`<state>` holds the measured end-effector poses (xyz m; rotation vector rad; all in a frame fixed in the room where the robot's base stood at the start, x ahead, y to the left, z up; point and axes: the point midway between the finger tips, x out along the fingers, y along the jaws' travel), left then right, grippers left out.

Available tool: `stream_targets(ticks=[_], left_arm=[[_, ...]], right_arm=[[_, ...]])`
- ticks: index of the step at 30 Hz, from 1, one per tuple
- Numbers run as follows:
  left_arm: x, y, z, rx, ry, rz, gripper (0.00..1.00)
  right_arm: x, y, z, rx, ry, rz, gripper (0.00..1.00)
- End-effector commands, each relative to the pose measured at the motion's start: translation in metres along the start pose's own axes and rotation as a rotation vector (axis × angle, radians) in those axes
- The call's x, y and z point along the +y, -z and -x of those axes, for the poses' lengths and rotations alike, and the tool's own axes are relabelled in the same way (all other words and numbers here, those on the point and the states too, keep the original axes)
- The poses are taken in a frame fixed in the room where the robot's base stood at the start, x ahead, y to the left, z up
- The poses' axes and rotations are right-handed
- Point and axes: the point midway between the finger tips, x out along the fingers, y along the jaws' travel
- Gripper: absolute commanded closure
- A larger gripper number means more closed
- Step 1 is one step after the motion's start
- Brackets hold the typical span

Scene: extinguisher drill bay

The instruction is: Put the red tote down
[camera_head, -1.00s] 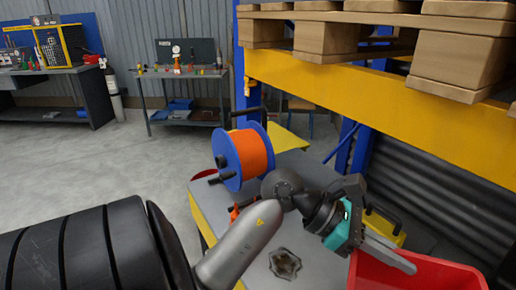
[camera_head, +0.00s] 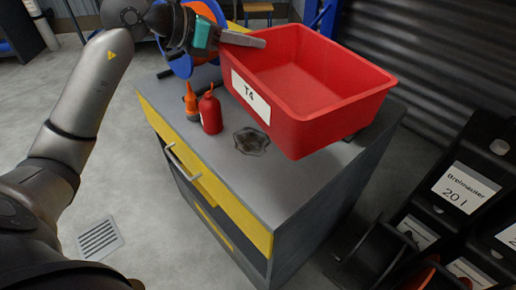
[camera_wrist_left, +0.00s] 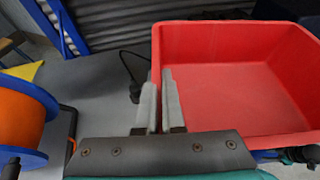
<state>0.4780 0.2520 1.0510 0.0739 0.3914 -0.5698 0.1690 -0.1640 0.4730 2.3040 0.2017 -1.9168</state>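The red tote (camera_head: 345,118), an open box with a white "T4" label, is above the grey top of a cabinet (camera_head: 270,195). I cannot tell whether its base touches the top. My left gripper (camera_head: 245,40) is at the tote's left rim. In the left wrist view, the left gripper's fingers (camera_wrist_left: 161,103) are close together on either side of the tote's wall (camera_wrist_left: 240,95), one outside and one inside. The tote looks empty. My right gripper does not show.
A red bottle (camera_head: 210,113) and an orange-topped item (camera_head: 191,101) stand left of the tote. A dark, irregular flat patch (camera_head: 251,141) lies in front of it. Black "Brelmaster" containers (camera_head: 462,190) stand at the right.

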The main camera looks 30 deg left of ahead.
Motion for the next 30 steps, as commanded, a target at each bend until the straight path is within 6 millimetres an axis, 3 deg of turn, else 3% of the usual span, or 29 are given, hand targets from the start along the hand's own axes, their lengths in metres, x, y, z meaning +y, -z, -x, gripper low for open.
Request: stream_targets(ticks=[1, 6, 14, 30], left_arm=[[0.013, 0.004, 0.0, -0.005, -0.037, 0.009, 1.0], [0.041, -0.001, 0.007, -0.01, -0.123, 0.056, 1.0], [0.057, -0.001, 0.012, -0.012, -0.171, 0.088, 1.0], [0.059, 0.082, -0.022, -0.01, -0.168, 0.091, 1.0]], right_arm=[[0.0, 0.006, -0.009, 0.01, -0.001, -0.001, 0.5], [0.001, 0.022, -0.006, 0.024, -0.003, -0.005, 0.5], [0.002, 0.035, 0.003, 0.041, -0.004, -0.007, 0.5], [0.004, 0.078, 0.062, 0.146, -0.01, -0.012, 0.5]])
